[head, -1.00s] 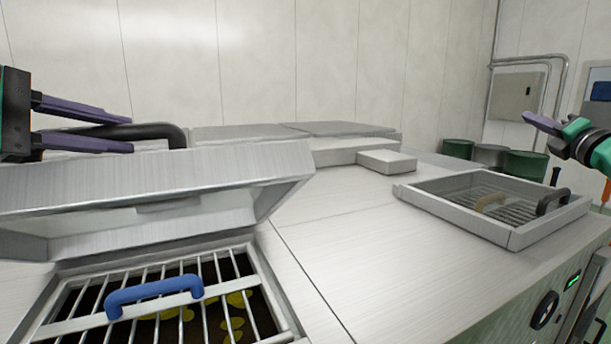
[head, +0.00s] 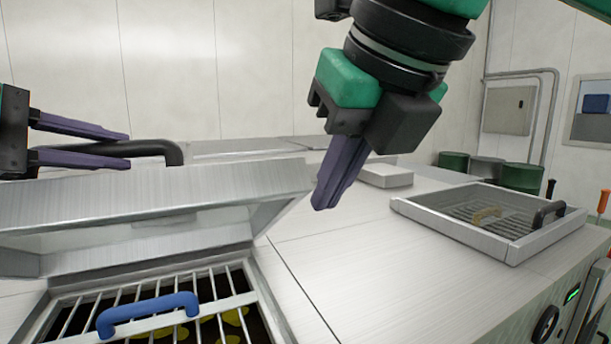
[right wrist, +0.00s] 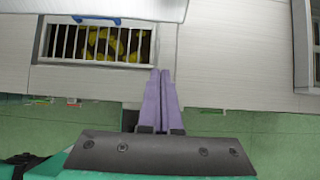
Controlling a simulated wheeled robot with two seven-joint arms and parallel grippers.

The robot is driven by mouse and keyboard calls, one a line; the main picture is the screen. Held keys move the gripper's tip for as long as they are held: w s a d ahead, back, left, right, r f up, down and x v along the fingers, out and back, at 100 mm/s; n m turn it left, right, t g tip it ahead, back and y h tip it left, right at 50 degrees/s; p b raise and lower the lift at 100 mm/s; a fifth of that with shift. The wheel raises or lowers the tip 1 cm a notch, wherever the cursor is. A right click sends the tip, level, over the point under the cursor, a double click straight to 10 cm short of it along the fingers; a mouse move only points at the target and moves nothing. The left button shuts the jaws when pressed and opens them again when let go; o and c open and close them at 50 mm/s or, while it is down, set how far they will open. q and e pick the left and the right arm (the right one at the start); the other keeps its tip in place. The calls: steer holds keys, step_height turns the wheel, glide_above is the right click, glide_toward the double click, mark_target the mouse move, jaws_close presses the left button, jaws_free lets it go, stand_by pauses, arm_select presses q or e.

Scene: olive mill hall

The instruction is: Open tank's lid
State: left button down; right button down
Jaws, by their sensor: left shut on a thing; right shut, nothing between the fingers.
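The tank's steel lid (head: 160,208) stands raised and tilted over the opening at the left of the head view. A black bar handle (head: 160,149) shows behind its upper edge. My left gripper (head: 128,147) is shut on this handle, one finger above and one below. Under the lid lies a barred grate (head: 233,293) with a blue handle (head: 148,310). Yellowish pieces show dimly below the bars. The grate also shows in the right wrist view (right wrist: 72,42). My right gripper (head: 325,203) is shut and empty, pointing down beside the lid's right end.
A second framed opening (head: 455,228) with a grate and black handle (head: 549,213) lies to the right. The steel top (head: 345,255) between the openings is clear. A low steel block (head: 385,176) and green drums (head: 520,177) are farther back.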

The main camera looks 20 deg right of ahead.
mark_target(302, 194)
steer(key=x, duration=0.8)
steer(key=shift+w+r, duration=0.35)
steer(key=shift+r, duration=0.3)
steer(key=shift+w+r, duration=0.3)
steer(key=shift+r, duration=0.35)
steer(key=shift+w+r, duration=0.35)
steer(key=shift+r, duration=0.3)
